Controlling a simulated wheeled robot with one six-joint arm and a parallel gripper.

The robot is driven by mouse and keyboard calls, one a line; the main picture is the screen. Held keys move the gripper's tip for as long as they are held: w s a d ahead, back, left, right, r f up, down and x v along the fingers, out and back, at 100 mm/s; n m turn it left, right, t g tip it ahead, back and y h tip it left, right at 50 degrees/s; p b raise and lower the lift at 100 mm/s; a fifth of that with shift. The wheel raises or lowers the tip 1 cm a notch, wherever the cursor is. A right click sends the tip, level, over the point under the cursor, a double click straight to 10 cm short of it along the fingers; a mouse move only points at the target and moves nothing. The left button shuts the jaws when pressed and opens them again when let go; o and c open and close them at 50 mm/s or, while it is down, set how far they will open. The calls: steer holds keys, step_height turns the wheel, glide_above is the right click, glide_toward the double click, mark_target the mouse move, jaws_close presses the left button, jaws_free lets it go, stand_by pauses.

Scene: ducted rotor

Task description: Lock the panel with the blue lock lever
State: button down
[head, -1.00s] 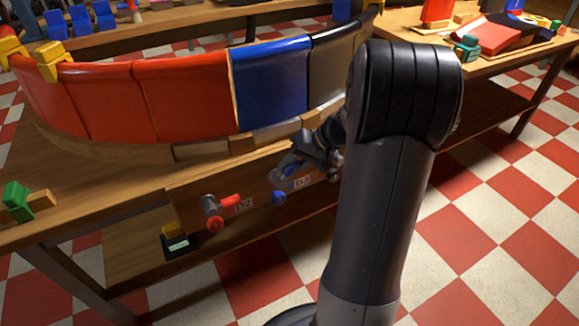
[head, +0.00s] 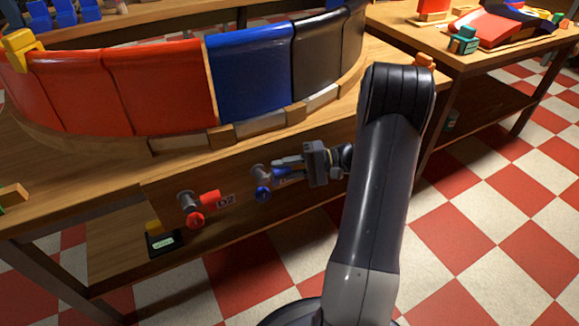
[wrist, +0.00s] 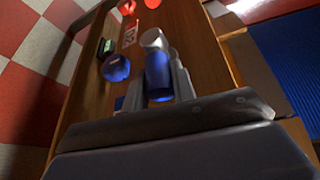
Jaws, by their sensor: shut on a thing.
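The blue lock lever (head: 281,175) is on the wooden front of the table, below the curved row of panels. Its grey pivot (head: 260,173) is at its left end, and a round blue knob (head: 263,193) sits just below. My gripper (head: 284,168) reaches in from the right, shut on the lever's handle. In the wrist view the blue lever (wrist: 158,76) lies between my two fingers (wrist: 160,88), and the blue knob (wrist: 116,68) is to its left, clear of them. The blue panel (head: 250,78) stands upright above, between red and black panels.
A red lever (head: 209,198) labelled D2 is to the left on the same wooden front. A small dark box (head: 163,243) is on the lower shelf. Another table (head: 440,58) with parts stands at the right. The checkered floor at the right is open.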

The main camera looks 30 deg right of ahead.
steer(key=shift+f+y, duration=0.3)
steer(key=shift+y, duration=0.2)
steer(key=c, duration=1.2)
jaws_free()
steer(key=shift+o, duration=0.2)
steer(key=shift+r, duration=0.15)
step_height(320, 180, up, 10)
steer(key=p, duration=0.3)
steer(key=shift+c, duration=0.4)
